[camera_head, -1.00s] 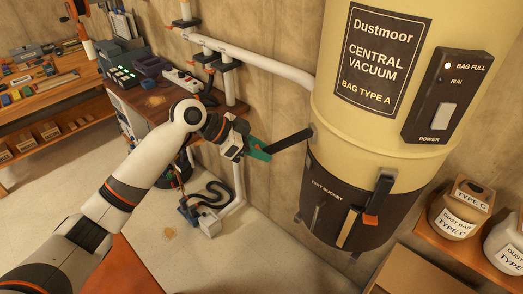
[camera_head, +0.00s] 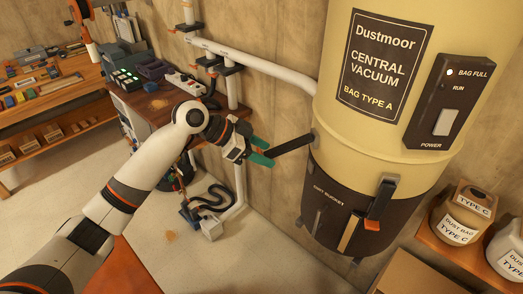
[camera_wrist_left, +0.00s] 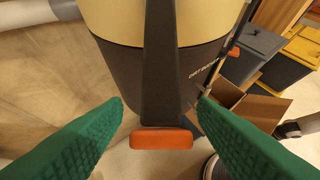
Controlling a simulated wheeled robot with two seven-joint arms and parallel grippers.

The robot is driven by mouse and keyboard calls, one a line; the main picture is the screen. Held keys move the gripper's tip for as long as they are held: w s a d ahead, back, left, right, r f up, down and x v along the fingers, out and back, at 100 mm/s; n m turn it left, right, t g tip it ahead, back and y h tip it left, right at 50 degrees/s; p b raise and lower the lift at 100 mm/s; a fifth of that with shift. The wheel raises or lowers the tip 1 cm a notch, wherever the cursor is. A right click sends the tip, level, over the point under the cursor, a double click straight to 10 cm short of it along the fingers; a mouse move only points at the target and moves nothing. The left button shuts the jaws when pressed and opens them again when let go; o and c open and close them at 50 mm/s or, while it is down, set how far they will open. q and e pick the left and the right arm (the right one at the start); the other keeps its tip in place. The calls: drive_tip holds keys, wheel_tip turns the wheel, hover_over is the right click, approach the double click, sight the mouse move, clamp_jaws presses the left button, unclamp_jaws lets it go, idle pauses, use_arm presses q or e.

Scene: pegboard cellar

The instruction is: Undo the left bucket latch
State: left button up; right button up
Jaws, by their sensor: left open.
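The left bucket latch (camera_head: 292,146) is a dark lever on the left side of the vacuum drum. It stands out from the drum toward my left gripper (camera_head: 262,150). In the left wrist view the lever (camera_wrist_left: 161,75) ends in an orange tip (camera_wrist_left: 161,139). My left gripper's green fingers (camera_wrist_left: 160,120) are open, one on each side of the tip, with gaps visible on both sides. The dark dust bucket (camera_head: 325,200) hangs below the cream drum (camera_head: 340,130). A front latch (camera_head: 380,205) with an orange tip lies down against the bucket. My right gripper is not in view.
A white pipe (camera_head: 260,62) runs along the wall into the drum. A shelf (camera_head: 430,240) with dust bag containers (camera_head: 460,215) stands at the right. A workbench (camera_head: 40,105) is at the far left. The floor between is mostly clear.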

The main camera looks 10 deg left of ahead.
use_arm(q)
drive_tip(key=b+v, duration=0.3)
drive_tip(key=v, duration=0.9)
drive_tip(key=shift+b, duration=0.3)
